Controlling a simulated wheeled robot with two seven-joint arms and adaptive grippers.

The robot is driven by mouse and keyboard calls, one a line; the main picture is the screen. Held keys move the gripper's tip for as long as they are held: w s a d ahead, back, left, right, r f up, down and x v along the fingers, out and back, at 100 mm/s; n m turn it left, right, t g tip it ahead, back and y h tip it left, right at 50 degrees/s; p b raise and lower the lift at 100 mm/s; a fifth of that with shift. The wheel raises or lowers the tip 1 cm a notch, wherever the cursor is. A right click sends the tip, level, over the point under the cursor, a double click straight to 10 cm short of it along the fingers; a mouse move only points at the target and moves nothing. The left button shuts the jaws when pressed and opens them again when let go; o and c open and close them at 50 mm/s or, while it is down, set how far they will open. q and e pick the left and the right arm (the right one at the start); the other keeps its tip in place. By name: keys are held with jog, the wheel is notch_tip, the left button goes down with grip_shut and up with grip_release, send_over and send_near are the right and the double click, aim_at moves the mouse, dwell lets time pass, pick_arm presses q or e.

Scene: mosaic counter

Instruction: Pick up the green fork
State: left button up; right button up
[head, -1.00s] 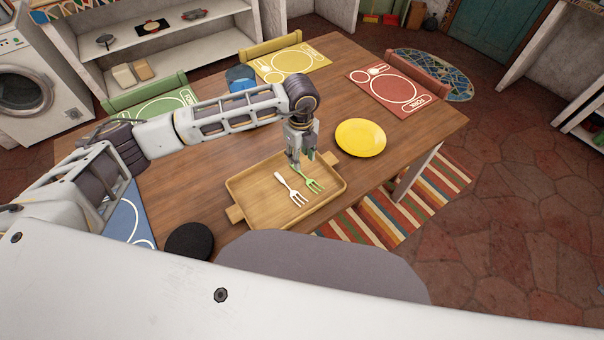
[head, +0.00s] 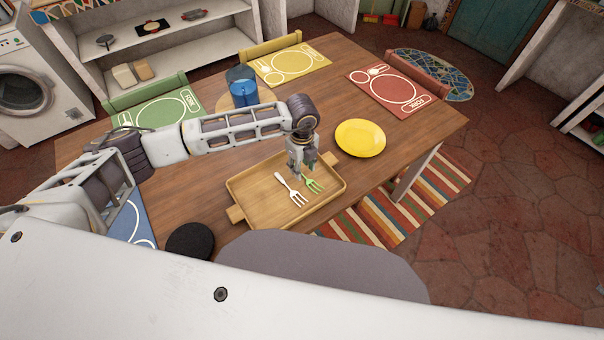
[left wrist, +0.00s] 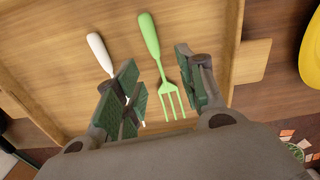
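The green fork (head: 314,186) lies in the wooden tray (head: 248,207), to the right of a white fork (head: 291,189). My left gripper (head: 302,174) is over the tray at the green fork's handle end and hides part of the handle. In the left wrist view the green fork (left wrist: 163,70) shows between the two open fingers of the gripper (left wrist: 162,92), with a gap on both sides. The white fork (left wrist: 100,54) is partly hidden behind the left finger. My right gripper is not in view.
A yellow plate (head: 360,138) is right of the tray. A black round mat (head: 189,241) is at the front left. Green (head: 160,112), yellow (head: 288,65) and red (head: 398,91) placemats lie along the table.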

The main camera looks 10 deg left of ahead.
pick_arm(q)
jog(key=shift+f, duration=1.25)
jog(key=c, duration=0.8)
jog(key=shift+r, duration=0.2)
notch_tip(320, 180, up, 10)
jog(key=shift+f, duration=0.15)
